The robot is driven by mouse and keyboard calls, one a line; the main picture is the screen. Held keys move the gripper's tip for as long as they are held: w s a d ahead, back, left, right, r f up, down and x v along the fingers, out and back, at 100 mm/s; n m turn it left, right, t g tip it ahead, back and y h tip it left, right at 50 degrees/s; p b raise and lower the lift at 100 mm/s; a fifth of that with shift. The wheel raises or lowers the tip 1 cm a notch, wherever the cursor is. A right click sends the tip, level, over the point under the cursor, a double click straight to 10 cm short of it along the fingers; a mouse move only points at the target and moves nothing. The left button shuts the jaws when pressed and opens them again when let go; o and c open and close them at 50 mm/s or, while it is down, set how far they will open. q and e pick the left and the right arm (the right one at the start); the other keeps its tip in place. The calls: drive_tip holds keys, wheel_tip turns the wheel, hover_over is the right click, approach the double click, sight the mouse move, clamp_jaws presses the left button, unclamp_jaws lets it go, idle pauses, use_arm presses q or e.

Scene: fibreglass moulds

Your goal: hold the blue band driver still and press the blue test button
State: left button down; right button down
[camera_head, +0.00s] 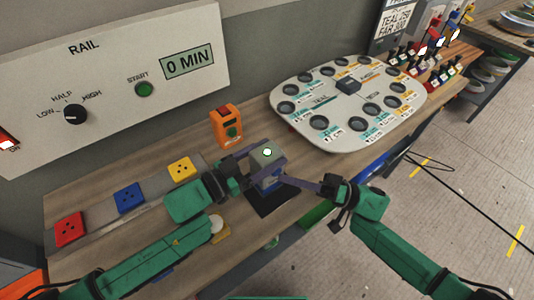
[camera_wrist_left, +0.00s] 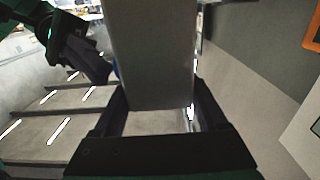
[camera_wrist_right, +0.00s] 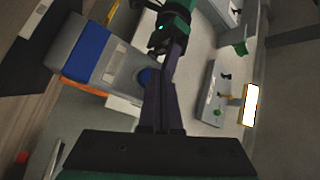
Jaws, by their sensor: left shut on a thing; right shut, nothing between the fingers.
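The blue band driver (camera_head: 268,158) is a grey block with a blue band and a pale round spot on its top. My left gripper (camera_head: 256,170) is shut on it from the left; the left wrist view shows its grey body (camera_wrist_left: 150,55) between the fingers. It is over a dark mat (camera_head: 272,203); I cannot tell whether it touches it. A round blue button (camera_wrist_right: 145,76) shows on the driver in the right wrist view. My right gripper (camera_head: 290,180) is shut and empty, tips beside the driver's right side, close to the button. Contact is unclear.
An orange device (camera_head: 226,128) stands behind the driver. Red (camera_head: 69,229), blue (camera_head: 129,197) and yellow (camera_head: 181,168) blocks sit on a strip at left. A pale board (camera_head: 335,135) with round holes lies behind right. The RAIL panel (camera_head: 110,75) stands at the back.

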drive_tip(key=s+d, duration=0.3)
drive_tip(key=s, duration=0.2)
drive_tip(key=shift+d, duration=0.3)
drive_tip(key=shift+w, duration=0.1)
use_arm(q)
unclamp_jaws()
